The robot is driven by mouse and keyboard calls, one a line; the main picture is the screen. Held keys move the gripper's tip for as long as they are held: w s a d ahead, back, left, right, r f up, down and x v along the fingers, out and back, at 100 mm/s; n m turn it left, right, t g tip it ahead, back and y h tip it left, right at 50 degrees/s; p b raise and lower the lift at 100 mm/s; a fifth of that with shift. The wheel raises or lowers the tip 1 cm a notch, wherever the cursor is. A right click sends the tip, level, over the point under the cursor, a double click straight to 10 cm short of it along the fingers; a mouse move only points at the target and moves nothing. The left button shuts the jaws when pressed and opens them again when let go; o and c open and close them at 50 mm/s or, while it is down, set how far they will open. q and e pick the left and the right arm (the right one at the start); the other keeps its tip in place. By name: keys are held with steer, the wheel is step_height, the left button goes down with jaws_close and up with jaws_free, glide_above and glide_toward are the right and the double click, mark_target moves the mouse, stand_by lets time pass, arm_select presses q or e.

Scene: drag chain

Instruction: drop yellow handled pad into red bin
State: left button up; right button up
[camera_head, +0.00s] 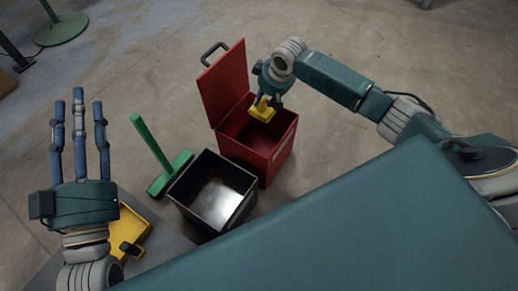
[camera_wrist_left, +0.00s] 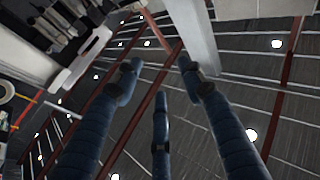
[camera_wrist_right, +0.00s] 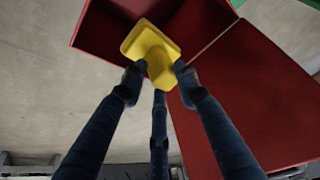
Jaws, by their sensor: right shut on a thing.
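The yellow handled pad (camera_head: 262,110) is held in my right gripper (camera_head: 270,98), over the mouth of the red bin (camera_head: 268,152). The red bin's lid (camera_head: 226,82) stands open on its left side. In the right wrist view the fingers (camera_wrist_right: 158,80) close around the pad's handle, with the pad (camera_wrist_right: 150,45) in front of the red bin (camera_wrist_right: 235,75). My left gripper (camera_head: 80,125) points up at the left with its fingers spread and empty. The left wrist view shows the same open fingers (camera_wrist_left: 160,85) against the ceiling.
A black open bin (camera_head: 212,188) stands left of the red bin. A green T-shaped tool (camera_head: 168,172) is beside it. A yellow tray (camera_head: 133,228) with a dark-handled item lies on a grey surface (camera_head: 165,240) near my left gripper. A green stand base (camera_head: 62,30) is at the far left.

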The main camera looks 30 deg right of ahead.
arm_select(q)
steer(key=shift+s+r+t+h, duration=0.3)
steer(key=shift+r+t+h, duration=0.1)
steer(key=shift+r, duration=0.45)
arm_select(e)
steer(key=shift+f, duration=0.1)
steer(key=o, duration=1.1)
steer(key=v, duration=1.2)
